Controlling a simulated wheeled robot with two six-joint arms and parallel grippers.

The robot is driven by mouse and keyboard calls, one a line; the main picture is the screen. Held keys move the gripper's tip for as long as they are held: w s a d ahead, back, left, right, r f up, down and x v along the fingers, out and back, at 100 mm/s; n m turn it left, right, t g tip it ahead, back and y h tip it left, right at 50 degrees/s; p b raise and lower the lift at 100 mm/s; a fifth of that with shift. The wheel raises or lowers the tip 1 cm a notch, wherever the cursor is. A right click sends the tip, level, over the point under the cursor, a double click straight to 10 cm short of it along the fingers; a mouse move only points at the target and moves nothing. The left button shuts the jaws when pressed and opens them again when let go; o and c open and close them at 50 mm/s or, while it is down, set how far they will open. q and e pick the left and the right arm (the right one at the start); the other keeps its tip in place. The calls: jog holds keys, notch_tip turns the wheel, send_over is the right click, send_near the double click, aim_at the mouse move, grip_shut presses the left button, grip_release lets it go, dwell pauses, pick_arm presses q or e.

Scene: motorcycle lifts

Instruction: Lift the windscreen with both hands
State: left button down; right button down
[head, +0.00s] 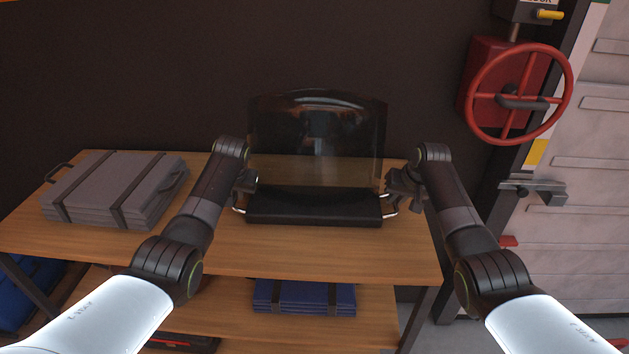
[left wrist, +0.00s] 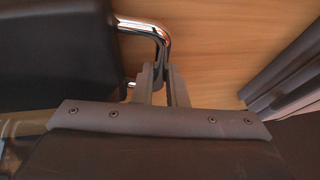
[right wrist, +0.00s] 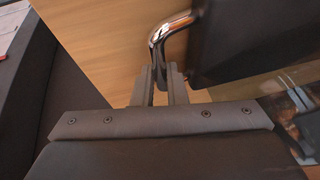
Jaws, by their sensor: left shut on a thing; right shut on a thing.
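The windscreen (head: 316,135) is a dark, see-through curved panel standing upright on a black base with a chrome handle at each side. It is over the wooden table in the middle of the head view. My left gripper (head: 241,192) is shut on the left chrome handle, which shows in the left wrist view (left wrist: 148,27). My right gripper (head: 394,194) is shut on the right chrome handle, which shows in the right wrist view (right wrist: 166,33). I cannot tell whether the base touches the table.
Folded grey mats (head: 115,190) with dark straps lie on the wooden table (head: 310,262) at the left. A blue folded stack (head: 304,297) lies on the lower shelf. A red wheel (head: 518,135) is mounted at the right. A dark wall stands close behind.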

pick_arm(q)
jog(key=shift+w+r+p, duration=0.1)
jog(key=shift+r+p, duration=0.15)
jog(key=shift+p, duration=0.05)
pick_arm(e)
jog(key=shift+w+r, duration=0.1)
jog(key=shift+r, duration=0.2)
